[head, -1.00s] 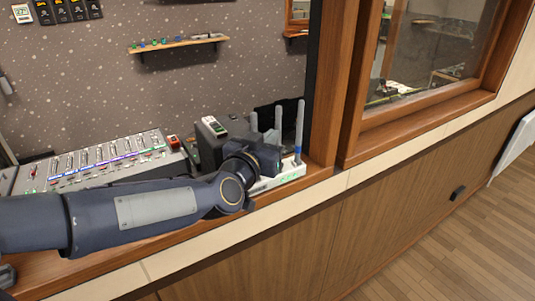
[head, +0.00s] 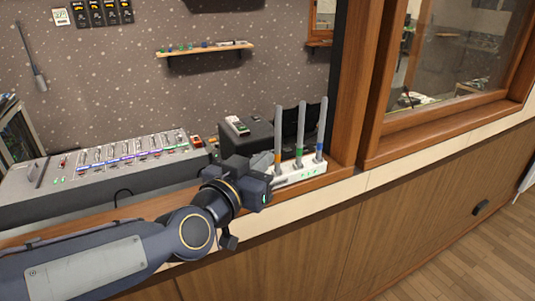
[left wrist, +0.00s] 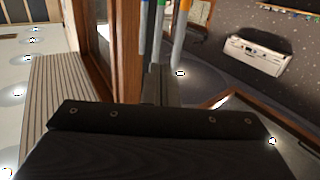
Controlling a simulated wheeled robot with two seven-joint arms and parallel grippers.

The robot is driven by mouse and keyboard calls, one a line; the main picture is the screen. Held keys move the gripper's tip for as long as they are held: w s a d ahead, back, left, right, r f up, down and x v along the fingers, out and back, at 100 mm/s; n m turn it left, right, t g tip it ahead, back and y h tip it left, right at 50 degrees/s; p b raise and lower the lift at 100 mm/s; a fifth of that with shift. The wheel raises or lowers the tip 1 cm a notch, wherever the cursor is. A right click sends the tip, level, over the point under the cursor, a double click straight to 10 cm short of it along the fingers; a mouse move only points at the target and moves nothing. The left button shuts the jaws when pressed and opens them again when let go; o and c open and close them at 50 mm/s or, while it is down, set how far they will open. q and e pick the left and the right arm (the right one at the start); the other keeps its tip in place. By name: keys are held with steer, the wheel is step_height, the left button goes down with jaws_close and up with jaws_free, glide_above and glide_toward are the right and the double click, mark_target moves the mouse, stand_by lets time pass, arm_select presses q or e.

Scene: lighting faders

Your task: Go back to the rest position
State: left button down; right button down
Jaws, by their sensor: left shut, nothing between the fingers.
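My left gripper (head: 266,184) is in front of the left end of a white fader box (head: 313,174) on the wooden ledge. It is shut and empty; its fingers also show in the left wrist view (left wrist: 160,85). The box has three upright grey levers: one with an orange band (head: 278,135), one with a green band (head: 300,135) and one with a blue band (head: 321,130). In the left wrist view the lower parts of levers (left wrist: 160,30) show beyond the fingers. I cannot tell whether the gripper touches the box. My right gripper is not in view.
A mixing console (head: 100,165) with several sliders stands left of a dark box (head: 247,138) behind the ledge (head: 345,180). A wooden window frame (head: 362,90) rises right of the fader box. Open floor (head: 490,240) lies at the lower right.

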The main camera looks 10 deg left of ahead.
arm_select(q)
steer(key=s+a+f+n+g+y, duration=0.1)
steer(key=s+a+f+g, duration=0.4)
steer(key=s+f, duration=0.5)
steer(key=s+a+f+n+g+y, duration=0.1)
steer(key=s+a+f+n+g, duration=0.3)
steer(key=s+a+f, duration=0.3)
steer(key=s+f+g, duration=0.1)
steer(key=s+f, duration=0.2)
steer(key=s, duration=0.2)
steer(key=shift+s+g+y, duration=0.3)
